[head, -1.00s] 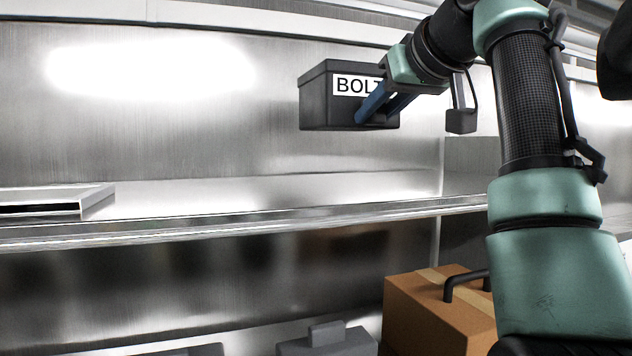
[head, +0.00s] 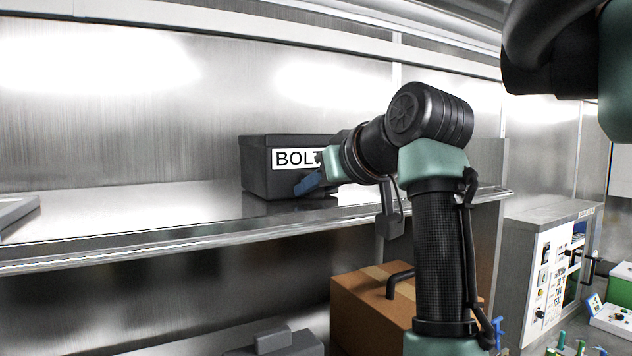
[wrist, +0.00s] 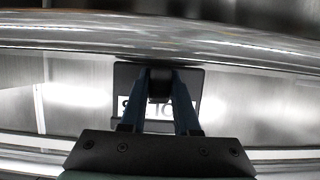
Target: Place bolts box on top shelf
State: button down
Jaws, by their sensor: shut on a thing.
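The bolts box (head: 262,183) is a dark grey lidded box with a white label, partly covered by my gripper. In the head view it is upright at the top shelf (head: 150,213), its base at the level of the shelf surface. I cannot tell whether it rests fully on the shelf. My gripper (head: 305,186) is shut on the front of the box, its blue fingers over the label's lower right. In the wrist view the box (wrist: 128,78) sits between and behind the two fingers (wrist: 160,92).
A cardboard box (head: 362,313) with a black handle stands below the shelf. A grey container (head: 272,343) is beside it. A metal tray-like object (head: 14,212) lies at the shelf's left. The shelf between it and the bolts box is clear. A cabinet (head: 545,265) stands at right.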

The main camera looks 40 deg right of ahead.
jog(key=shift+s, duration=0.1)
jog(key=c, duration=1.1)
grip_release()
jog(key=shift+f, duration=0.15)
jog(key=o, duration=0.5)
jog(key=shift+c, duration=0.2)
